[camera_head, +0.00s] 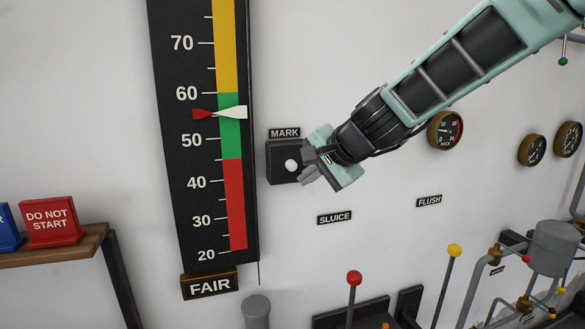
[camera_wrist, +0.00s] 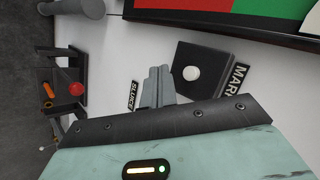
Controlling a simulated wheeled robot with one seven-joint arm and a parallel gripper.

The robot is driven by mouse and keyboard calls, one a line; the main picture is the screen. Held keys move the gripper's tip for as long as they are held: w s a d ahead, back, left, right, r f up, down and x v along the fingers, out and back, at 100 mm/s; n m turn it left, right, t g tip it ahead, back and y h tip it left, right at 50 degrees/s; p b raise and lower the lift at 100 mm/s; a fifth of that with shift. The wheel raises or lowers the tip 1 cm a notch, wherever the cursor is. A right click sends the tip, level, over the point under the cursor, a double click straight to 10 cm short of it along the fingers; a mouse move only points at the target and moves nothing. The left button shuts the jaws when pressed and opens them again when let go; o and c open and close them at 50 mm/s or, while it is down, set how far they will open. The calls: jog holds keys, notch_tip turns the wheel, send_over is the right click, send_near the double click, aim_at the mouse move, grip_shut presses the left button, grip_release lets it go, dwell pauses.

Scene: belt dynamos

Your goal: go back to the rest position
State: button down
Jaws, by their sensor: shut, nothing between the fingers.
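My gripper (camera_head: 307,166) is at the wall panel, just right of the black box (camera_head: 280,148) labelled MARK, with its fingers near the white round button (camera_head: 292,166). In the wrist view the fingers of my gripper (camera_wrist: 158,80) are together with nothing between them. The button (camera_wrist: 191,73) shows whole beside the fingertips there. Whether the fingers touch the box cannot be told. My arm reaches in from the upper right.
A tall gauge (camera_head: 165,100) has its red and white pointers in the green band between 50 and 60, above a FAIR sign (camera_head: 210,285). Below stand a red-knobbed lever (camera_head: 353,279) and a yellow-knobbed lever (camera_head: 454,250). Pipework (camera_head: 478,285) is at lower right, a shelf (camera_head: 55,247) at left.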

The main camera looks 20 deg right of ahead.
dwell(0.4)
jog(key=s+a+f+n+g+y+b, duration=0.1)
jog(key=s+a+f+n+g+b, duration=0.15)
jog(key=s+a+f+n, duration=0.3)
jog(key=s+a+f+n+g+b, duration=0.2)
jog(key=s+a+f+n+g, duration=0.15)
jog(key=s+f, duration=0.4)
jog(key=s+d+f+n+g+h+b, duration=0.1)
jog(key=s+f+n, duration=0.3)
jog(key=s, duration=0.5)
jog(key=s+d+f+n+g+h+b, duration=0.1)
jog(key=s+f+n+g+h+b, duration=0.1)
jog(key=s+f+n, duration=0.3)
jog(key=s+h+b, duration=0.1)
jog(key=s, duration=0.3)
jog(key=shift+s+n, duration=0.2)
jog(key=shift+n, duration=0.2)
